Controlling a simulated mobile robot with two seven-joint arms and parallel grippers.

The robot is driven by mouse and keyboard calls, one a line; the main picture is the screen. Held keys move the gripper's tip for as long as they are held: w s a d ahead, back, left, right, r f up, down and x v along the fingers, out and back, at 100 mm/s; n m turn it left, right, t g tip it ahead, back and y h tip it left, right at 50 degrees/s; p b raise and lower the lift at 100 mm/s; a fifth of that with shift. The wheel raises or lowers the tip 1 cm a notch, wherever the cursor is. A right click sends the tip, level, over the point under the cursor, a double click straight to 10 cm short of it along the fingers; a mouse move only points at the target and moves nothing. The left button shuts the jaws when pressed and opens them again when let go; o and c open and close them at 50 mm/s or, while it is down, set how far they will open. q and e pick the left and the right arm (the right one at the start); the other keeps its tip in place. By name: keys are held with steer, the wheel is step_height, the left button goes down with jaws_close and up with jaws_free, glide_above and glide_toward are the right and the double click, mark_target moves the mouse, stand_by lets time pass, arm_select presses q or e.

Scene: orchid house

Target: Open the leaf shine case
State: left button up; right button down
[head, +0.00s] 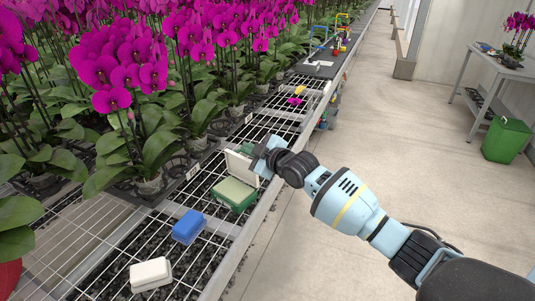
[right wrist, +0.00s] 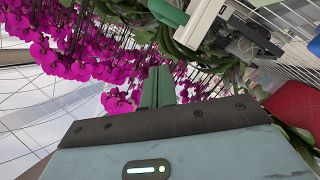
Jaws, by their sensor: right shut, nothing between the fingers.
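A green case (head: 233,194) sits on the wire-mesh bench. Its pale lid (head: 243,165) stands raised at the far side; I take this as the leaf shine case, though no label is readable. In the right wrist view, a pale panel (right wrist: 203,22) with a green part beside it shows at the top. My right gripper (head: 261,154) is at the raised lid's upper right edge; whether it touches the lid I cannot tell. Its green fingers (right wrist: 158,88) are shut together and empty. My left gripper is out of view.
A blue box (head: 188,226) and a white box (head: 151,274) lie nearer on the mesh bench (head: 206,258). Potted magenta orchids (head: 130,70) crowd the left side. A metal rail edges the bench; the aisle floor (head: 400,120) is clear. A green bin (head: 508,140) stands far right.

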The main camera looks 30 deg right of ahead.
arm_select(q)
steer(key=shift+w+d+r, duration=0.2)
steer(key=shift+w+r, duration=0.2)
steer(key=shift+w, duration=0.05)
arm_select(e)
steer(key=f+v, duration=0.1)
steer(key=v, duration=0.7)
steer(key=shift+d+r, duration=0.2)
steer(key=shift+d, duration=0.15)
steer(key=shift+s, duration=0.1)
